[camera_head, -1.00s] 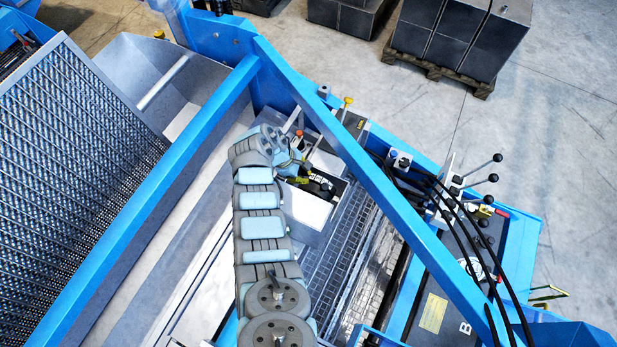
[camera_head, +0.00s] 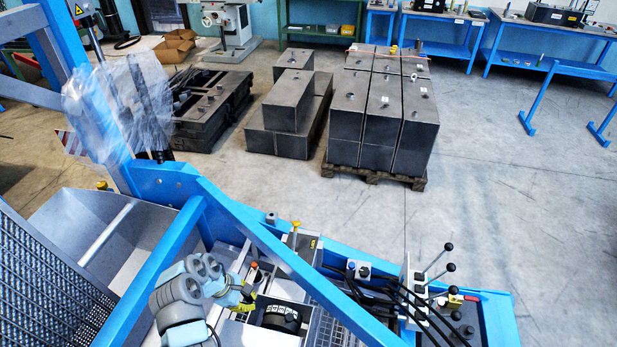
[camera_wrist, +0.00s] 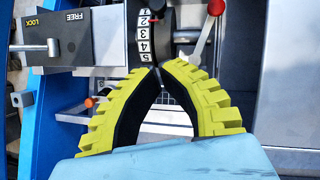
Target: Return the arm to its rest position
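My arm (camera_head: 182,305), grey with light blue covers, reaches in from the lower left of the head view. My gripper (camera_head: 246,304) hangs low over the machine, beside a grey housing with a dark numbered dial (camera_head: 282,318). In the wrist view my gripper (camera_wrist: 157,69) shows two yellow ribbed fingers with black inner pads. Their tips meet and nothing shows between them. The numbered dial (camera_wrist: 145,38) lies just beyond the tips. I cannot tell whether the tips touch it.
A blue diagonal beam (camera_head: 285,260) crosses close to the gripper. A red-knobbed lever (camera_wrist: 206,30) and a LOCK/FREE plate (camera_wrist: 58,28) flank the dial. Black-knobbed levers (camera_head: 437,262) stand at the right. Dark blocks on a pallet (camera_head: 378,115) stand behind, with clear floor to the right.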

